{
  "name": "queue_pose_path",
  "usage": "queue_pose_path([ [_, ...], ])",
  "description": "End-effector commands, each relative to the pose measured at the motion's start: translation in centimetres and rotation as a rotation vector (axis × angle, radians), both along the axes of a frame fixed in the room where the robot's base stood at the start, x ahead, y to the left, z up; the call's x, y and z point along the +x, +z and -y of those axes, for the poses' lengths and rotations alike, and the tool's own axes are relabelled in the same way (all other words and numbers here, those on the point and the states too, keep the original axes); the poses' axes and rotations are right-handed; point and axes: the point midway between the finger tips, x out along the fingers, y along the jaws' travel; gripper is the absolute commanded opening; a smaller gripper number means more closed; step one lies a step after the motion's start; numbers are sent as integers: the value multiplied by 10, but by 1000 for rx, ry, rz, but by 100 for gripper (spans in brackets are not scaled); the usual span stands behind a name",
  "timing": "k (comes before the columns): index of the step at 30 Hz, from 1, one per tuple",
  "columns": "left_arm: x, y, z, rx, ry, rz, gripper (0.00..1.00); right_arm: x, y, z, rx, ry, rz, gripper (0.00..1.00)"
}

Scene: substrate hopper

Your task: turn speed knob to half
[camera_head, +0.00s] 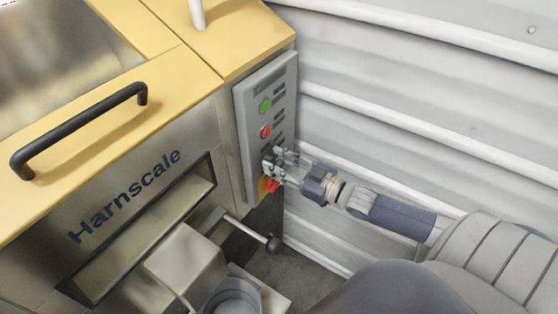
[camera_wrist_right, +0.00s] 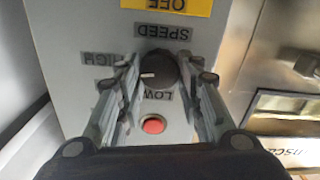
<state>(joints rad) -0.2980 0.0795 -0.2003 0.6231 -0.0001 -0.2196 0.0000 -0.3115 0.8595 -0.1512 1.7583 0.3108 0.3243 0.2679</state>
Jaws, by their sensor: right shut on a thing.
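The dark round speed knob (camera_wrist_right: 160,66) is on the grey control panel (camera_head: 243,125), seen upside down in the right wrist view. A short white mark on its face lies nearly level, on the left side, towards the HIGH label (camera_wrist_right: 98,59). The LOW label (camera_wrist_right: 154,96) is below the knob and the SPEED label (camera_wrist_right: 163,32) above it. My right gripper (camera_head: 275,166) is at the panel, its two fingers shut on the knob from both sides. In the head view the gripper hides the knob. My left gripper is not in view.
A green button (camera_head: 265,105) and a red button (camera_head: 266,132) sit above my right gripper in the head view. A red and yellow control (camera_head: 270,186) is just below it. A ribbed wall (camera_head: 420,70) runs close on the right. A black-knobbed lever (camera_head: 273,243) sticks out below.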

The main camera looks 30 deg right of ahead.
Motion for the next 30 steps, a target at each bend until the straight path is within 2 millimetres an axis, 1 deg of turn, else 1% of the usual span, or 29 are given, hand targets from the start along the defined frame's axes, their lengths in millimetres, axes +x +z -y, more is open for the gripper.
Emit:
queue_pose_path([
  [1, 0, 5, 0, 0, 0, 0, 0, 0, 3, 0, -32, -1, 15, 10],
  [6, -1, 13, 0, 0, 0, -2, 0, 0, 2, -1, -168, -1, 70, 10],
  [18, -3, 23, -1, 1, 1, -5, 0, -1, 1, -2, -443, -1, 185, 10],
  [24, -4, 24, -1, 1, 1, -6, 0, -1, 0, -2, -524, 0, 218, 10],
  [30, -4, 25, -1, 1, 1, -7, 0, -1, -1, -2, -561, 0, 234, 10],
])
